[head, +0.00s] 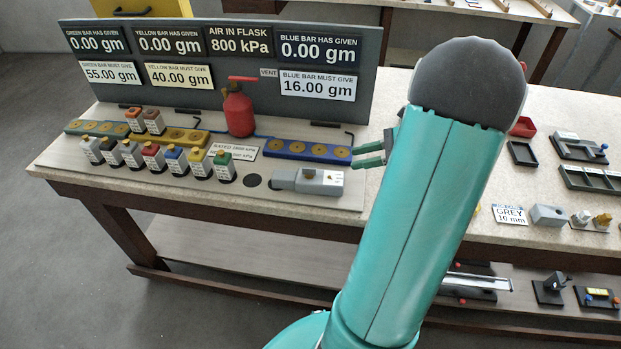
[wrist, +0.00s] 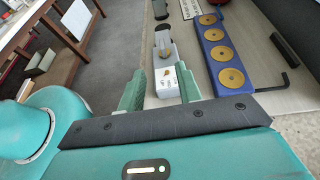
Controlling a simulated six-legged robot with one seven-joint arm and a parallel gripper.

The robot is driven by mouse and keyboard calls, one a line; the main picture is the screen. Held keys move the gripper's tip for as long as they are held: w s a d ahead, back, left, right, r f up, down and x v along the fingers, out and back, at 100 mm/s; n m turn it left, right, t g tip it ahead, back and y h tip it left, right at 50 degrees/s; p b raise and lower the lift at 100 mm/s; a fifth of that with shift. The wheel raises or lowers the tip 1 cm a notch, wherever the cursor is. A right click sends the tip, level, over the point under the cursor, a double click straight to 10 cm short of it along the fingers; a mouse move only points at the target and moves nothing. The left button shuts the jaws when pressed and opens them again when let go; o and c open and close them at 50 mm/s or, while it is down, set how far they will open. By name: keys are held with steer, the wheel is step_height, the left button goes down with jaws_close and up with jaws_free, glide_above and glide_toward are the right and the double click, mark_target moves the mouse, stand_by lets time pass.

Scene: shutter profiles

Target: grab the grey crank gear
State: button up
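I cannot make out a grey crank gear with certainty. In the head view, a small grey-silver part (head: 581,217) and a brass part (head: 602,219) stand on a base at the right, beside a grey block (head: 548,215) and a card reading GREY 10 mm (head: 509,214). They are too small to identify. My gripper (head: 359,155) is far to their left, by the right end of the blue bar (head: 305,150). In the wrist view my gripper (wrist: 160,72) is open, its two green fingers apart. A white-grey device (wrist: 165,80) shows beyond and between them, seemingly not gripped.
A board with displays (head: 220,65) stands at the back left. A red flask (head: 239,108), several small colored weights (head: 152,155) and the grey device (head: 307,181) are in front of it. Black trays (head: 592,179) lie at the right. My arm hides the bench's middle.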

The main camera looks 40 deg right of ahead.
mark_target(311, 168)
steer(key=x, duration=1.3)
steer(key=shift+w+f, duration=0.3)
steer(key=shift+w, duration=0.05)
jaws_close()
stand_by(0.9)
